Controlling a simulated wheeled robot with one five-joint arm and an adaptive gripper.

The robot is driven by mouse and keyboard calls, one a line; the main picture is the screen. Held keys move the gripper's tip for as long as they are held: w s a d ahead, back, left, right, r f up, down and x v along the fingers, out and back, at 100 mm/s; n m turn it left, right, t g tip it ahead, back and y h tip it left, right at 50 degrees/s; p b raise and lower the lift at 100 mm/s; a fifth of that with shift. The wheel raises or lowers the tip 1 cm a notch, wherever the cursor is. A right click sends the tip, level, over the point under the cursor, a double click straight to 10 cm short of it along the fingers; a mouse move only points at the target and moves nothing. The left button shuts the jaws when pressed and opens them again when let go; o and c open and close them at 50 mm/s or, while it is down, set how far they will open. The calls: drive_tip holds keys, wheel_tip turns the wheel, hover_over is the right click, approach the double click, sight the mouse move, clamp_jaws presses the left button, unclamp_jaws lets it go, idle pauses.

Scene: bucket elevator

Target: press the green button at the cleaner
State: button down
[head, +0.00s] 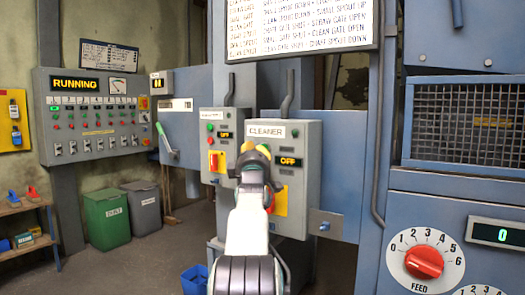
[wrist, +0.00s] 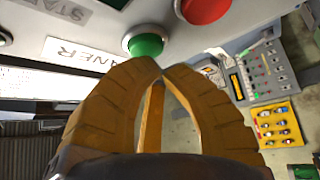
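The cleaner box (head: 308,142) is a grey panel labelled CLEANER, with an orange display (head: 290,162) reading OFF. My gripper (head: 251,147) is in front of its left part and hides the buttons there in the head view. In the wrist view the green button (wrist: 147,44) is a round green cap in a pale ring, beside the CLEANER label (wrist: 72,52). My orange fingers (wrist: 161,68) are shut, tips together and empty, very close to the green button. I cannot tell whether they touch it.
A red button (wrist: 205,8) sits close to the green one. Another grey control box (head: 221,150) stands just left. A blue cabinet with a FEED dial (head: 424,262) is at the right. A blue bucket (head: 194,280) stands on the floor; open floor lies at the left.

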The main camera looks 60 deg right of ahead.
drive_tip(key=shift+d+p, duration=0.3)
drive_tip(key=shift+d, duration=0.25)
idle(0.6)
drive_tip(key=shift+a+f+b, duration=0.1)
drive_tip(key=shift+a+b, duration=0.1)
drive_tip(key=shift+b, duration=0.15)
drive_tip(key=shift+a, duration=0.15)
drive_tip(key=shift+s+a+b, duration=0.1)
drive_tip(key=shift+a+b, duration=0.4)
drive_tip(key=shift+b, duration=0.25)
idle(0.6)
